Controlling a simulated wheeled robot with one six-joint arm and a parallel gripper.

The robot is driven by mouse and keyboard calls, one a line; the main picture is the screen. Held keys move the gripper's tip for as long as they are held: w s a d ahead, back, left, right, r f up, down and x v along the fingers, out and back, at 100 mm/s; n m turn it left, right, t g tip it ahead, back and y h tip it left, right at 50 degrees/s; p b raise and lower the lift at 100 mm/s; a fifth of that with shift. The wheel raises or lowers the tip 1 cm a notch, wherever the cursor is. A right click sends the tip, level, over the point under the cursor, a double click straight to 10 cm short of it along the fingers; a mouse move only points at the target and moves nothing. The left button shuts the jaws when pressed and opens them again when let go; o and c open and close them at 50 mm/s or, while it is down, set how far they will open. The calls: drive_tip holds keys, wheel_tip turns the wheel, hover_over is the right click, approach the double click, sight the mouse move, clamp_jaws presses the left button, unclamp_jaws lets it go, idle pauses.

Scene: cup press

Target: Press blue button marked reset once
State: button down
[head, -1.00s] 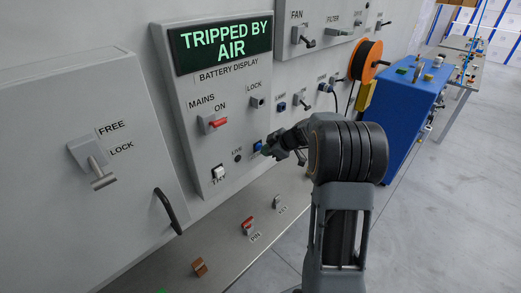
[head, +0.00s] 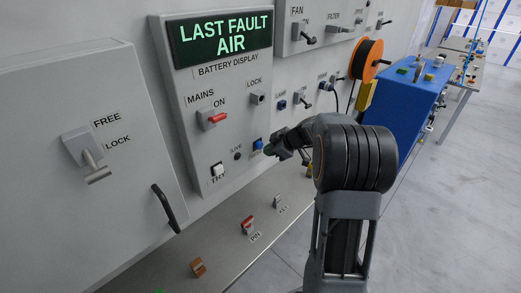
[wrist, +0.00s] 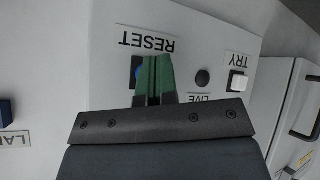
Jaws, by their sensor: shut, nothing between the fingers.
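The blue reset button (head: 258,145) sits at the lower right of the grey battery panel. In the wrist view the blue button (wrist: 134,72) shows beside the green fingertips, partly hidden by them, under the upside-down label RESET (wrist: 147,41). My gripper (head: 271,151) is shut and empty, just right of the button in the head view, with a small gap seeming to show between them. In the wrist view my gripper (wrist: 154,78) has its fingers together. The display (head: 222,38) reads LAST FAULT AIR.
The red MAINS switch (head: 213,118), the LOCK switch (head: 257,97), the white TRY switch (head: 217,171) and the dark LIVE lamp (head: 237,156) share the panel. A shelf (head: 220,230) with small switches runs below. A blue cabinet (head: 405,105) stands at the right.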

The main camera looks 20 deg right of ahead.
drive_tip(key=shift+s, duration=0.1)
drive_tip(key=shift+s+d, duration=0.1)
drive_tip(key=shift+s+d+b, duration=0.35)
drive_tip(key=shift+s+b, duration=0.3)
drive_tip(key=shift+s, duration=0.1)
drive_tip(key=shift+s+d+b, duration=0.3)
drive_tip(key=shift+s+b, duration=0.35)
drive_tip(key=shift+s, duration=0.05)
drive_tip(key=shift+s+d+b, duration=0.35)
drive_tip(key=shift+s+b, duration=0.3)
drive_tip(key=shift+s, duration=0.1)
